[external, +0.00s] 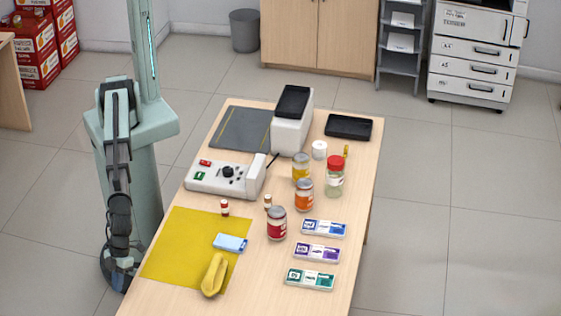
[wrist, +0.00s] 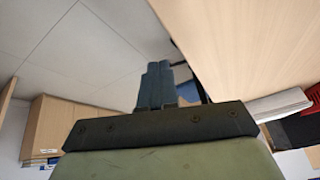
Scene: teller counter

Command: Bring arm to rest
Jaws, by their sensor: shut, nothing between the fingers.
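My arm (external: 118,165) hangs down along my column, to the left of the counter. Its lower end is near the floor, beside the counter's left edge, and the fingers are too small to make out there. In the wrist view my gripper (wrist: 156,84) shows its two dark fingers side by side and shut, with nothing between them. The wood-coloured surface (wrist: 250,45) fills the upper right of that view, apart from the fingers as far as I can tell.
The counter (external: 335,275) holds a yellow mat (external: 185,250), a yellow curved object (external: 214,275), a light blue packet (external: 230,243), a control box (external: 225,178), a terminal (external: 292,122), several jars, a black tray (external: 348,127) and flat labelled cases (external: 316,252). Open floor lies left of my arm.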

